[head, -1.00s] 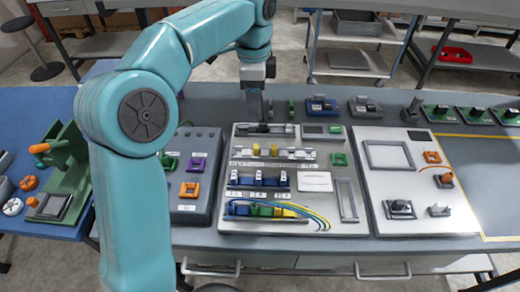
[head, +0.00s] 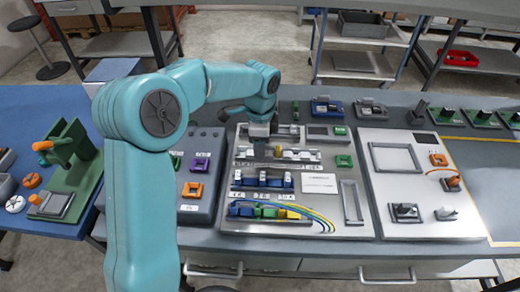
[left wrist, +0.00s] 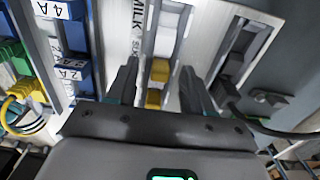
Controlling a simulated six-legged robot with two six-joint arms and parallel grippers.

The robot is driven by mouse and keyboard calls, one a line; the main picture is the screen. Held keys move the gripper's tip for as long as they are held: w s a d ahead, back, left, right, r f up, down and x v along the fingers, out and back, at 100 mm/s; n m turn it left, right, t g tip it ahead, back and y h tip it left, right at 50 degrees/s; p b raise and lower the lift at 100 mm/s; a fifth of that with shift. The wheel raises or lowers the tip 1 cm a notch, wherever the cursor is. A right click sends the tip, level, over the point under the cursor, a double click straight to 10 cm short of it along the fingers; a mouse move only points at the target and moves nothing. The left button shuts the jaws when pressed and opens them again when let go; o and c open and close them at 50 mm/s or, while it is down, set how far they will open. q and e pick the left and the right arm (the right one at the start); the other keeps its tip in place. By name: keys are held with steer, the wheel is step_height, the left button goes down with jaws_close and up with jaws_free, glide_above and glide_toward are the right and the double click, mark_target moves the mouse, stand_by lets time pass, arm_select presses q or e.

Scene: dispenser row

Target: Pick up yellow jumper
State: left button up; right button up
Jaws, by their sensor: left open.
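The yellow jumper (left wrist: 158,70) shows in the left wrist view as two yellow patches, one above the other, in a pale slotted row (left wrist: 175,30). My left gripper (left wrist: 160,84) is open, with one finger on each side of the yellow. I cannot tell whether the fingers touch it. In the head view, my left gripper (head: 262,146) points down over the same row on the grey panel (head: 232,222). There the yellow jumper (head: 277,152) is small, just right of the gripper and partly hidden by it. My right gripper is not in view.
Blue switch blocks (head: 262,180) and colored terminals with wires (head: 265,210) sit nearer on the panel. A purple and orange button box (head: 197,205) stands left, and another panel (head: 418,224) right. Black connectors (head: 328,107) stand behind.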

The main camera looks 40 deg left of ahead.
arm_select(q)
steer(key=shift+f, duration=0.25)
jaws_close()
steer(key=shift+r, duration=0.1)
step_height(320, 180, up, 20)
steer(key=p, duration=0.2)
stand_by(0.4)
steer(key=shift+r+p, duration=1.05)
steer(key=shift+p, duration=0.4)
stand_by(0.4)
step_height(320, 180, up, 3)
steer(key=p, duration=0.3)
steer(key=shift+f, duration=0.1)
